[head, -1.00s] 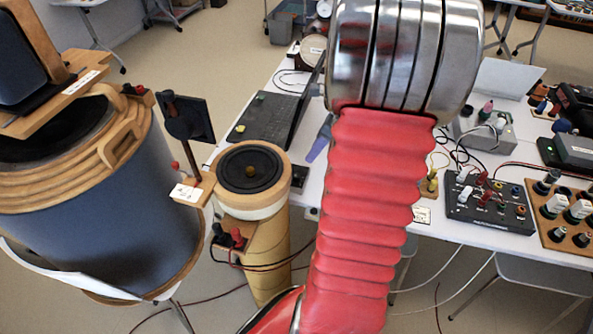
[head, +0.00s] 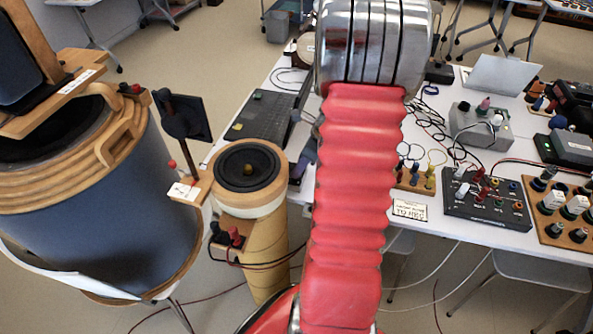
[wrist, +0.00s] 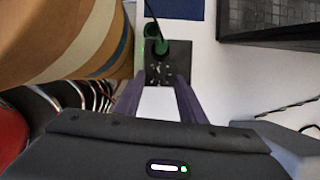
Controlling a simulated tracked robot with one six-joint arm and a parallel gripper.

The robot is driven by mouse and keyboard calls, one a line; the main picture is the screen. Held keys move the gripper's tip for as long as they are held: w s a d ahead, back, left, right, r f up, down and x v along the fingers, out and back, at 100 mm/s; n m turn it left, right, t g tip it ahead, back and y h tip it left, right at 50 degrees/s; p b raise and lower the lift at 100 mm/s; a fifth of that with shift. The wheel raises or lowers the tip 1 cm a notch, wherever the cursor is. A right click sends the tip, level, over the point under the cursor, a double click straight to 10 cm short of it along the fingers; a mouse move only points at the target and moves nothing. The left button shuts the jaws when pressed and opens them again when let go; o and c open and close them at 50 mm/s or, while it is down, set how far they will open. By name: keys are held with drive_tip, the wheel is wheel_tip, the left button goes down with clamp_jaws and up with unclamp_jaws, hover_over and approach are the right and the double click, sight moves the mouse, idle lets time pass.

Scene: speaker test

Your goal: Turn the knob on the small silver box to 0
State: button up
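A small grey, silver-looking box (head: 470,128) with knobs or plugs on top stands on the right part of the table in the head view; I cannot read any marking. It is not recognisable in the wrist view. My gripper (wrist: 160,82) shows two purple fingers standing apart with nothing held between them. A small dark box (wrist: 158,73) with green-and-black plugs is just beyond the fingertips. In the head view, part of the purple gripper (head: 303,160) shows left of my red arm, which hides some of the table.
A cardboard-tube speaker (head: 250,180) stands left of my gripper; its striped side (wrist: 70,45) is close in the wrist view. A keyboard-like device (head: 262,118) lies behind. A black knob box (head: 487,206) and a wooden terminal board (head: 565,215) are at the right.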

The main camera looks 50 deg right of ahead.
drive_tip(key=shift+x, duration=2)
clamp_jaws()
